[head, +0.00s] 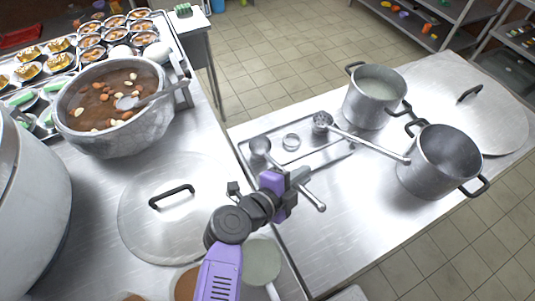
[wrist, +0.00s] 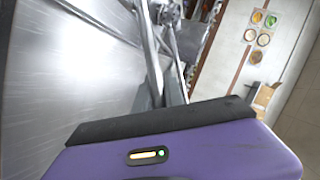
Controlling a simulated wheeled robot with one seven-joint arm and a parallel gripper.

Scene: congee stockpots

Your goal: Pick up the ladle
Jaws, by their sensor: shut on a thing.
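One metal ladle has its bowl (head: 260,146) over the shallow tray, and its handle (head: 315,198) runs toward the lower right past my gripper. My gripper (head: 298,177) is shut on this handle, near its middle, and partly hides it. Whether the ladle touches the tray I cannot tell. In the wrist view a metal handle (wrist: 151,45) runs down to the dark jaw edge of my gripper (wrist: 165,112). A second metal ladle (head: 322,120) lies to the right, its long handle pointing toward the empty pot.
A shallow tray (head: 245,143) holds a small metal ring (head: 291,142). A pot of pale congee (head: 378,88) and an empty-looking pot (head: 446,155) stand right. Lids (head: 170,225) (head: 495,120) lie on the counters. A large brown-soup bowl (head: 120,138) and a stockpot (head: 35,205) stand left.

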